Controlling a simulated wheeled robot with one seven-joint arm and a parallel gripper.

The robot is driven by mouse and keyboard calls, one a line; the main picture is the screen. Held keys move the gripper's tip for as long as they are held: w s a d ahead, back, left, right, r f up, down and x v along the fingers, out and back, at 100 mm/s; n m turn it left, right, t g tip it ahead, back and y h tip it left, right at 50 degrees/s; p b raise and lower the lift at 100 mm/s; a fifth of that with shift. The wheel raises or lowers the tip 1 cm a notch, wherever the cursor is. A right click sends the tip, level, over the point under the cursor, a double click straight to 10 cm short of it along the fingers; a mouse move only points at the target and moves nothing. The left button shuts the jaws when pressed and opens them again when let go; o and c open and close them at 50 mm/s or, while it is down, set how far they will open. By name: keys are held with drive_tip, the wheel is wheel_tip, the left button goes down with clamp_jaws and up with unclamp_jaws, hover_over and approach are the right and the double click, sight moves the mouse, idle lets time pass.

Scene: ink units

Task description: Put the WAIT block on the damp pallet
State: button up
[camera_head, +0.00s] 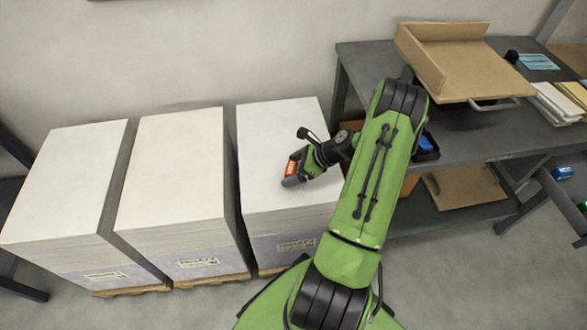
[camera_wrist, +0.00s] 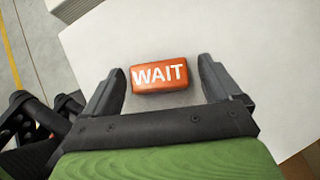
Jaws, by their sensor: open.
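The WAIT block (camera_wrist: 159,75) is orange-red with white lettering. In the wrist view it lies between my gripper's two fingers, with a gap on each side. My gripper (camera_wrist: 161,68) is open around it. In the head view the block (camera_head: 291,169) shows as a small orange patch at my gripper (camera_head: 292,173), over the white top of the right-hand paper stack (camera_head: 270,120). It appears to rest on that stack. Three tall paper stacks stand on wooden pallets, each with a small label on its front. The labels are too small to read, so I cannot tell which pallet is damp.
The middle stack (camera_head: 180,140) and left stack (camera_head: 80,160) have bare white tops, with narrow gaps between the stacks. A grey workbench (camera_head: 460,135) stands at the right, bearing a cardboard tray (camera_head: 470,70) and papers. A wall runs behind the stacks.

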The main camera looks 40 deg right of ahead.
drive_tip(key=p+v, duration=0.4)
drive_tip(key=v, duration=0.7)
drive_tip(key=w+a+r+n+g+h, duration=0.3)
drive_tip(key=a+r+n+g, duration=0.1)
drive_tip(key=a+r+n, duration=1.15)
drive_tip(key=s+a+r+n+t+h, duration=0.2)
drive_tip(key=s+a+r+n, duration=0.7)
drive_tip(key=s+a+n, duration=0.4)
drive_tip(key=shift+s+a+r+n, duration=0.25)
drive_tip(key=shift+s+n, duration=0.2)
drive_tip(key=shift+s, duration=0.05)
